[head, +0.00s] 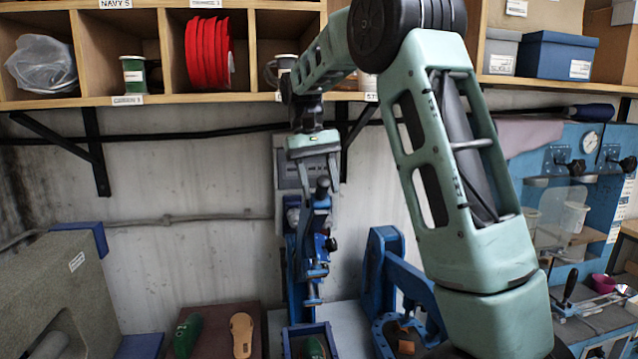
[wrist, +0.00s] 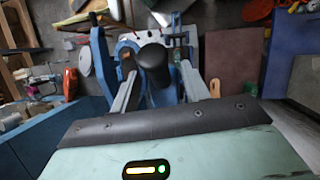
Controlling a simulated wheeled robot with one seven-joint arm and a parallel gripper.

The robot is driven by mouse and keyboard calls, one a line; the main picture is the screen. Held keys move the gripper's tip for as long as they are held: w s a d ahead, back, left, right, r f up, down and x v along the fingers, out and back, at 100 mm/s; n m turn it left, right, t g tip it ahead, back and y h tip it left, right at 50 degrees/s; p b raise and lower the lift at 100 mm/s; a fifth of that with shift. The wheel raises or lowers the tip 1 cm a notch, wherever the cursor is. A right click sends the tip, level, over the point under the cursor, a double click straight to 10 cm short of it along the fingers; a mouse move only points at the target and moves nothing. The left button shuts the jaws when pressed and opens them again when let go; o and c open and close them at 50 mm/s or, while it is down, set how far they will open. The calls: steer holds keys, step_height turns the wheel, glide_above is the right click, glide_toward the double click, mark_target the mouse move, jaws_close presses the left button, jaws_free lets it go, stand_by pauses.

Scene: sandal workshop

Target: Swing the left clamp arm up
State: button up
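A blue clamp arm (head: 309,240) with a black knob (head: 322,188) stands near the middle of the head view, on a blue press against the wall. In the wrist view the rounded black knob (wrist: 153,66) lies between my two grey fingers. My gripper (head: 315,178) points down at the top of this clamp arm. It also shows in the wrist view (wrist: 157,78), with its fingers apart and a gap visible beside the knob. I cannot tell whether either finger touches it. The blue frame (head: 311,328) below the clamp holds a green shoe form, partly cut off.
A second blue fixture (head: 384,260) stands close on the right, partly behind my arm. A brown board (head: 221,325) with a green form (head: 187,335) and a tan sole (head: 241,334) lies left. A wooden shelf (head: 180,101) overhangs behind. A grey machine (head: 75,280) stands far left.

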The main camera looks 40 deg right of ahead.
steer(key=b+v, duration=0.2)
steer(key=v, duration=0.5)
steer(key=shift+r, duration=0.3)
stand_by(0.3)
steer(key=s+r+m+t+b, duration=0.3)
steer(key=s+r+t+b, duration=0.3)
steer(key=r, duration=0.3)
steer(key=shift+g, duration=0.5)
steer(key=f, duration=0.5)
steer(key=w+a+f, duration=0.1)
steer(key=f, duration=1)
steer(key=shift+w+a+f, duration=0.15)
steer(key=shift+w+f, duration=0.1)
steer(key=shift+w, duration=0.1)
jaws_close()
